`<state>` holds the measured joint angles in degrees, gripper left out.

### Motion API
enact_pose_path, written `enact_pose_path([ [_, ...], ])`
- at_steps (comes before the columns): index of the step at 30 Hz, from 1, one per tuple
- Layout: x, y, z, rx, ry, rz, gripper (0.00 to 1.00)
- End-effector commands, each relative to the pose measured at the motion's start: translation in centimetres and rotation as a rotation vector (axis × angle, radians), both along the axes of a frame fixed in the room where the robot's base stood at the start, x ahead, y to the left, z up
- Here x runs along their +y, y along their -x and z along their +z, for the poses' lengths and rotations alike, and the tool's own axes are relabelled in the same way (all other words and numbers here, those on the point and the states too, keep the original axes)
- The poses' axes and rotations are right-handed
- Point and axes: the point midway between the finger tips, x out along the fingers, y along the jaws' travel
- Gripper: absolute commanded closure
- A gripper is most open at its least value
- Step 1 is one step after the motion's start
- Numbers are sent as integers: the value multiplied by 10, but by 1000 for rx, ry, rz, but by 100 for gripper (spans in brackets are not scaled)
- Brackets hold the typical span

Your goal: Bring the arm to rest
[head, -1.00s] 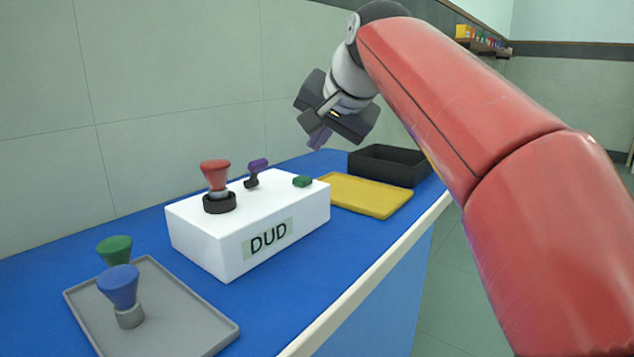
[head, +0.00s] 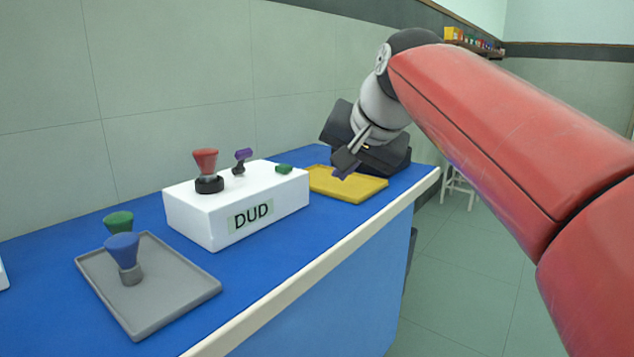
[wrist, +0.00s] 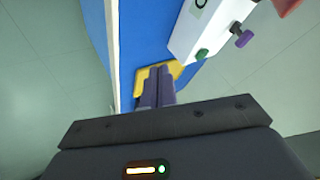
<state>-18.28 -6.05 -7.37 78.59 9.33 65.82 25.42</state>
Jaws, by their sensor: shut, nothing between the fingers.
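My gripper (head: 343,172) is shut and empty. In the head view it hangs in the air over the far part of the bench, its purple fingertips in front of the yellow tray (head: 350,190). In the wrist view the closed fingers (wrist: 157,86) point at the same yellow tray (wrist: 182,72). My red arm reaches in from the right of the head view.
A white box marked DUD (head: 237,215) stands on the blue bench (head: 60,250), with a red-topped piece (head: 205,160), a purple lever (head: 242,158) and a green button (head: 284,169) on top. A grey tray (head: 180,300) holds a green-topped piece (head: 118,221) and a blue-topped piece (head: 123,250). A white stool (head: 459,185) stands beyond.

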Motion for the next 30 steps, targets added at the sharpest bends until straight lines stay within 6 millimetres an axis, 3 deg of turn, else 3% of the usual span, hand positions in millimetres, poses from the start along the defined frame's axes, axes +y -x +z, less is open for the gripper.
enact_pose_path([
  [8,-43,55,-58,30,109,19,100],
  [11,-63,90,-97,50,176,38,100],
  [15,-87,146,-165,84,287,77,100],
  [21,-106,204,-243,132,402,128,100],
  [25,-110,220,-266,146,436,144,100],
  [30,-111,224,-271,152,443,149,100],
])
